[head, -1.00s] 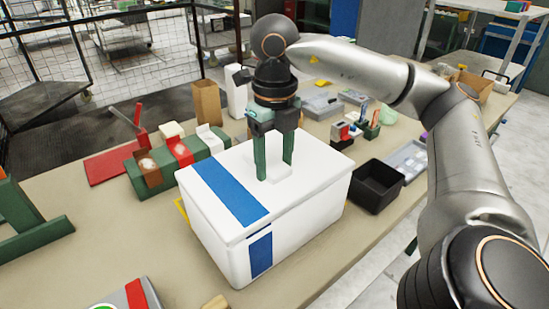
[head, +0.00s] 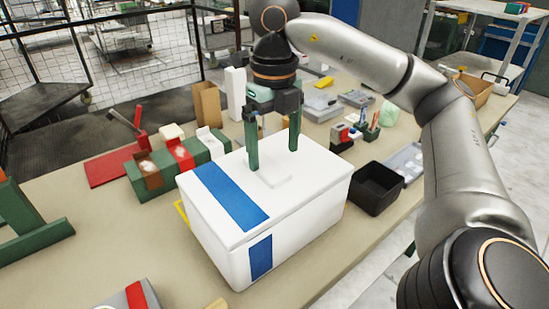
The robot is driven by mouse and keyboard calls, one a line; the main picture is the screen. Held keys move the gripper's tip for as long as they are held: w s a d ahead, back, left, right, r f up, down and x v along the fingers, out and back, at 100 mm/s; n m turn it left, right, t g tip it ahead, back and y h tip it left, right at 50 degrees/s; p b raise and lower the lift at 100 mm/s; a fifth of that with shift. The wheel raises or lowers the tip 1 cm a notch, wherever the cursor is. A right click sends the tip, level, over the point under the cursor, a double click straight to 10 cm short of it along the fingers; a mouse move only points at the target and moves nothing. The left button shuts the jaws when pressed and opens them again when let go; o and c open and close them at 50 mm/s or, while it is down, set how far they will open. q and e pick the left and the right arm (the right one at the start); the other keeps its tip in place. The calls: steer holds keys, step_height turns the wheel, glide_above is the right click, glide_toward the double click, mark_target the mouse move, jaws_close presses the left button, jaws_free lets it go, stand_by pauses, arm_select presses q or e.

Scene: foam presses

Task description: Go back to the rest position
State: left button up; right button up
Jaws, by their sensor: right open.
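My right gripper (head: 272,152) is open and empty, with its two green fingers spread apart and pointing down. It hangs above the lid of a white box (head: 310,190) with a blue stripe. The fingertips appear just above or near the raised handle plate (head: 268,180) on the lid; I cannot tell the exact gap. The lid sits closed on the box. My left gripper is not in view.
A black bin (head: 376,187) and grey trays (head: 406,160) are at the right. Bare tabletop (head: 110,235) lies at front left.

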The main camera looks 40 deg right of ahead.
step_height(320, 180, up, 9)
steer(key=p, duration=0.5)
steer(key=shift+f, duration=0.15)
